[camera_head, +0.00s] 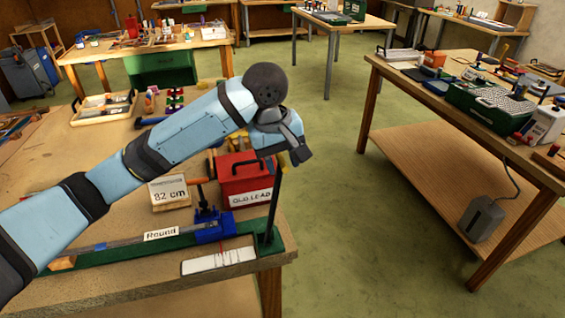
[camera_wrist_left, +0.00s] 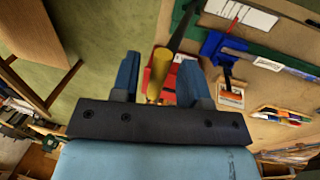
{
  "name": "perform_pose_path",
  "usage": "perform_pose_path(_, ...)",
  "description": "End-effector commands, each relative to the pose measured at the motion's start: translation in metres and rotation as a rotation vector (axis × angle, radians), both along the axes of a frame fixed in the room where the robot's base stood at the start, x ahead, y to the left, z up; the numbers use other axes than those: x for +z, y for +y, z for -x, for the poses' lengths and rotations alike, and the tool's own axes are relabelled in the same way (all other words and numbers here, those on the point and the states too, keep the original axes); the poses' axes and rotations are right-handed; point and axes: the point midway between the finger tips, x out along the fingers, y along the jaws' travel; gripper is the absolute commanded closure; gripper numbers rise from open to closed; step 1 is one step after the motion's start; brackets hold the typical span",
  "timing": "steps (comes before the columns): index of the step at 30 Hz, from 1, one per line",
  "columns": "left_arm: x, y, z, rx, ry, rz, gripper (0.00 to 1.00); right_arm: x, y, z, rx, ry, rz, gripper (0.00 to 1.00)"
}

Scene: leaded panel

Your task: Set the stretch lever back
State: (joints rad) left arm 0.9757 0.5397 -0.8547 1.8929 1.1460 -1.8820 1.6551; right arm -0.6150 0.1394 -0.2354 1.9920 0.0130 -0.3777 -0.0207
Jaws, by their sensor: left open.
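The stretch lever (camera_head: 273,208) is a dark bar standing nearly upright at the right end of the green bench strip (camera_head: 288,240), with a yellow grip at its top. My left gripper (camera_head: 297,152) is right above the lever's top and partly hides it. My right gripper is not in view.
A red "OLD LEAD" box (camera_head: 245,182) stands close behind the lever. A blue clamp (camera_head: 213,228) holds a grey strip marked "Round". A "82 cm" card (camera_head: 170,193) and a white ruled sheet (camera_head: 219,256) are nearby. Open floor lies right of the bench.

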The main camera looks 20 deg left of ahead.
Motion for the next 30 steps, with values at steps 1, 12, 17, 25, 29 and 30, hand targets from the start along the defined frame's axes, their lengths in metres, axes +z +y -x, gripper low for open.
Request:
perform_pose_path(1,-0.005,-0.001,0.0,0.0,0.001,0.0,0.59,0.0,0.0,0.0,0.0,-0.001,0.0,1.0)
perform_pose_path(12,-0.011,-0.002,-0.001,0.0,0.0,0.0,0.59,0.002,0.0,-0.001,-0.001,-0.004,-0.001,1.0)
perform_pose_path(17,-0.011,-0.002,-0.001,0.0,0.0,0.0,0.91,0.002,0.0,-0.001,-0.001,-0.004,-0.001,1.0)
perform_pose_path(25,-0.009,0.002,0.002,0.001,-0.008,0.014,1.0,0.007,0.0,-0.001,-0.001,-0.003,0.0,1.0)
perform_pose_path(29,-0.006,0.015,0.011,0.0,-0.036,0.062,1.0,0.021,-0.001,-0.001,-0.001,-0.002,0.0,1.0)
perform_pose_path(30,-0.005,0.021,0.015,0.002,-0.049,0.082,1.0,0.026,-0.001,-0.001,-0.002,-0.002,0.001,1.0)
